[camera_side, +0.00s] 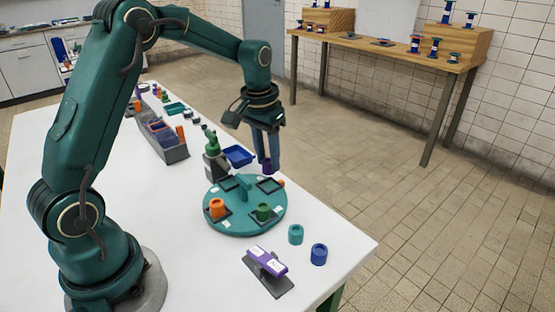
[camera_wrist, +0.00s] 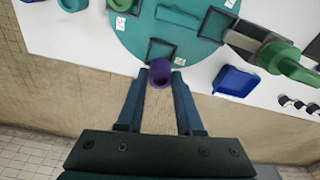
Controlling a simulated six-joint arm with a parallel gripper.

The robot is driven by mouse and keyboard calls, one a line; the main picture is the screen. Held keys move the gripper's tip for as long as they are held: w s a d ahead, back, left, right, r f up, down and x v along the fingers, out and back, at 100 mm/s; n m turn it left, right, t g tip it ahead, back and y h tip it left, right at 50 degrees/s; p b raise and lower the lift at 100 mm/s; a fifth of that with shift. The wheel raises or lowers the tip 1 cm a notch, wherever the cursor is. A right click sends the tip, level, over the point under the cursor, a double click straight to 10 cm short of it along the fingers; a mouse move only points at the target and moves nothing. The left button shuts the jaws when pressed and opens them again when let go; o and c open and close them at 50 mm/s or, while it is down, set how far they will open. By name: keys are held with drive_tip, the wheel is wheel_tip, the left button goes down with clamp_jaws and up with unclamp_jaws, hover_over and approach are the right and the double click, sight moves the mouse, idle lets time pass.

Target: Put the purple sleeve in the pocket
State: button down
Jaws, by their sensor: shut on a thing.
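My gripper (camera_side: 268,163) is shut on the purple sleeve (camera_side: 266,166), above the far right edge of the round green turntable (camera_side: 240,228). In the wrist view the purple sleeve (camera_wrist: 160,73) sits between the two blue fingertips, its open end showing. There it overlaps the near edge of a dark square pocket (camera_wrist: 161,42) that looks empty. Another square pocket (camera_wrist: 218,14) also looks empty. In the side view an orange sleeve (camera_side: 217,208) and a green sleeve (camera_side: 263,211) stand in the two front pockets. I cannot tell the sleeve's exact height above the turntable.
A teal sleeve (camera_side: 295,234) and a blue sleeve (camera_side: 319,254) stand on the white table near a purple-topped device (camera_side: 267,262). A blue tray (camera_side: 238,156) and a green-topped fixture (camera_side: 213,155) stand behind the turntable. The table edge runs close to my gripper.

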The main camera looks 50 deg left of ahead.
sight(268, 172)
drive_tip(key=shift+f, duration=2)
drive_tip(key=c, duration=0.6)
unclamp_jaws()
drive_tip(key=shift+f, duration=0.15)
drive_tip(key=shift+o, duration=0.2)
